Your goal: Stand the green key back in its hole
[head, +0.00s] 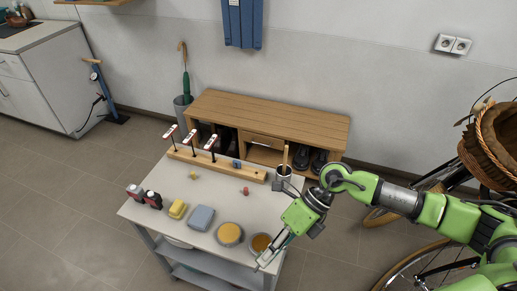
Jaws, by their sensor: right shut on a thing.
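A long wooden block (216,166) lies along the far side of the grey cart top. Three T-handled keys (191,137) with red and white handles stand upright in its left part. My right gripper (266,262) is low at the cart's front right corner, beside the round tins and well in front of the block. It is shut on a slim thing, apparently the green key, which is small and mostly hidden by the fingers. No other green key shows on the cart. My left gripper is out of view.
A small red piece (245,190) lies near the block. A wooden bench (265,118) stands behind.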

